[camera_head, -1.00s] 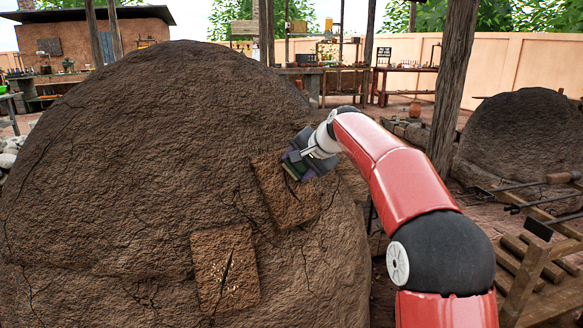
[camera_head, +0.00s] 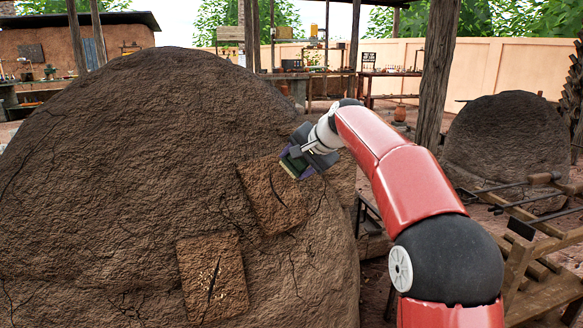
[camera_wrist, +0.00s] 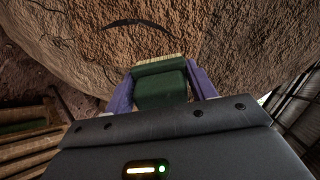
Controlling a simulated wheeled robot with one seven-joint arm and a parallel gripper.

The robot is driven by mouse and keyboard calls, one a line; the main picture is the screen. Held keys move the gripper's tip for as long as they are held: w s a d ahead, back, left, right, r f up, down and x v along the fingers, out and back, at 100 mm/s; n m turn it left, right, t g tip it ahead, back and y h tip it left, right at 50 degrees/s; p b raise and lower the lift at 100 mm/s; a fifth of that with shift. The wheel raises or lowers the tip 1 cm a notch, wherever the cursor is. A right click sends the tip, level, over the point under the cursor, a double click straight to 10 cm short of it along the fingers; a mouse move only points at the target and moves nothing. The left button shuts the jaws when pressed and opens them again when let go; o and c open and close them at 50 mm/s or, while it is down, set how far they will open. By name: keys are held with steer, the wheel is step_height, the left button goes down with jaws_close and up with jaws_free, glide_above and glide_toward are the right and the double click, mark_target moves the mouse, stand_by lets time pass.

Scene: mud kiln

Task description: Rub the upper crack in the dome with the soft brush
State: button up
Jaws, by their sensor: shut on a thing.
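The brown mud dome (camera_head: 120,150) fills the left of the head view. The upper crack (camera_head: 276,190) is a dark slit in a lighter square patch on its right side. In the wrist view the dark curved crack (camera_wrist: 138,23) lies beyond the brush. My gripper (camera_head: 296,164) is shut on the soft brush (camera_wrist: 160,82), which has a green body and pale bristles. The purple fingers hold it at both sides. In the head view the brush (camera_head: 293,165) is at the patch's upper right, off the crack. I cannot tell whether the bristles touch the dome.
A lower patch with another crack (camera_head: 213,280) is below and left of the upper one. A wooden post (camera_head: 436,75) and a smaller dome (camera_head: 508,140) stand to the right. A wooden rack (camera_head: 540,265) with long tools is at the lower right.

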mark_target(306, 166)
steer(key=shift+v, duration=0.85)
steer(key=shift+r, duration=0.1)
steer(key=shift+v, duration=1.45)
